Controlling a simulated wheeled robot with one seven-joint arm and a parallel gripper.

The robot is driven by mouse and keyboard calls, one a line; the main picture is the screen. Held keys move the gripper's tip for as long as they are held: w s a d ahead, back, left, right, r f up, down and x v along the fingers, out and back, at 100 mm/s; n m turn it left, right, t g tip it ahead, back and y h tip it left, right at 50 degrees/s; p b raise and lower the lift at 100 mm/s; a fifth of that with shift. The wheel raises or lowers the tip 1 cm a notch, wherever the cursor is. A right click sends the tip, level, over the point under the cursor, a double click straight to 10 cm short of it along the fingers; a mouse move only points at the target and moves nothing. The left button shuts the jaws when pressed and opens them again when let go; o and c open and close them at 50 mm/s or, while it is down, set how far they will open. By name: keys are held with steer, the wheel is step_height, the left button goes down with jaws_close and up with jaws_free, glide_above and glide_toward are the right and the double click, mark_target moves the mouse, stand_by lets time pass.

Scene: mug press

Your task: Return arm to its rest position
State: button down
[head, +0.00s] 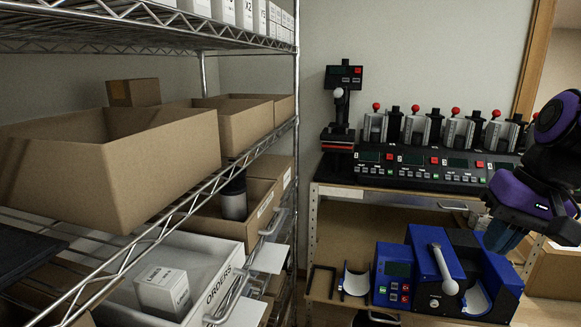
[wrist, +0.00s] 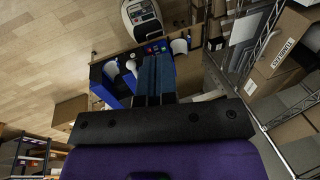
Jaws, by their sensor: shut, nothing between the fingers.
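My gripper (head: 501,238) is at the right side of the head view, with my purple and black arm above it. It hangs over the right part of the blue mug press (head: 424,283). In the wrist view my gripper (wrist: 154,75) shows its two dark fingers side by side, closed and with nothing between them. The blue press also shows in the wrist view (wrist: 106,84), beyond and to the left of the fingers. The press has a grey lever handle (head: 444,268) and a white curved piece in its right side. Any gap between fingers and press is hard to judge.
A wire shelf (head: 297,90) with cardboard boxes (head: 110,160) and a white ORDERS bin (head: 215,275) fills the left. A row of several mug presses (head: 430,165) stands on the upper shelf behind. Wooden floor (wrist: 50,45) is open at the wrist view's upper left.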

steer(key=s+r+n+t+h, duration=0.2)
steer(key=s+r+n+t, duration=0.1)
steer(key=s+r, duration=0.2)
steer(key=shift+s+t+h, duration=0.4)
steer(key=shift+s, duration=0.35)
steer(key=shift+a, duration=0.1)
stand_by(0.3)
